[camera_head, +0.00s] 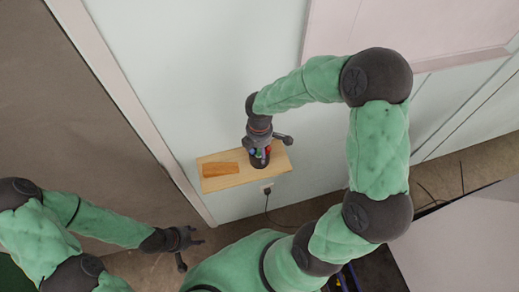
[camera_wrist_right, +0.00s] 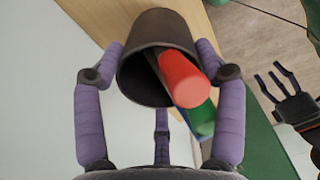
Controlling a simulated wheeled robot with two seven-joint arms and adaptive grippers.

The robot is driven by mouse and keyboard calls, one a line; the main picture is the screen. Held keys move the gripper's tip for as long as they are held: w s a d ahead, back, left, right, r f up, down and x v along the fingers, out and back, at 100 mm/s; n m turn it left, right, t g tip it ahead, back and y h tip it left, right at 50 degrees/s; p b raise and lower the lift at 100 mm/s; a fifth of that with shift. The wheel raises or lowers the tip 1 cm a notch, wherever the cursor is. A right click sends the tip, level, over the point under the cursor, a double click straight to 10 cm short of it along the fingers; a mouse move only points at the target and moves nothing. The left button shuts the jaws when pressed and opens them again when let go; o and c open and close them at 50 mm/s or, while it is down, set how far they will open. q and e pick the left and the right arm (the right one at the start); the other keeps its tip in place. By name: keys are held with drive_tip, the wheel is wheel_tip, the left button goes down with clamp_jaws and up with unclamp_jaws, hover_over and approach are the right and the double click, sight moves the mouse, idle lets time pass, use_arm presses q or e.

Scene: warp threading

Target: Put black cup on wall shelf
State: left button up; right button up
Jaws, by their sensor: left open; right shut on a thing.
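The black cup (camera_head: 260,161) holds red, green and blue objects, and stands about upright at the right half of the wooden wall shelf (camera_head: 236,183). I cannot tell whether its base touches the board. My right gripper (camera_head: 265,142) is shut on the cup from above. In the right wrist view its fingers stand around the cup (camera_wrist_right: 146,82), with a red end (camera_wrist_right: 181,80) and a green end (camera_wrist_right: 203,120) poking from the mouth. My left gripper (camera_head: 187,246) is open and empty, low at the left, well away from the shelf; it also shows in the right wrist view (camera_wrist_right: 275,88).
A flat orange-brown wooden piece (camera_head: 220,169) lies on the left half of the shelf. Below the shelf, a black cable hangs from a wall outlet (camera_head: 267,187). A door frame (camera_head: 135,110) runs close to the shelf's left end. The pale wall is directly behind the shelf.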

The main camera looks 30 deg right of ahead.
drive_tip(key=shift+w+f, duration=0.1)
drive_tip(key=shift+f, duration=0.45)
drive_tip(key=shift+f, duration=0.1)
drive_tip(key=o, duration=1.6)
drive_tip(key=shift+r, duration=0.45)
wheel_tip(320, 180, up, 11)
drive_tip(key=shift+r, duration=0.2)
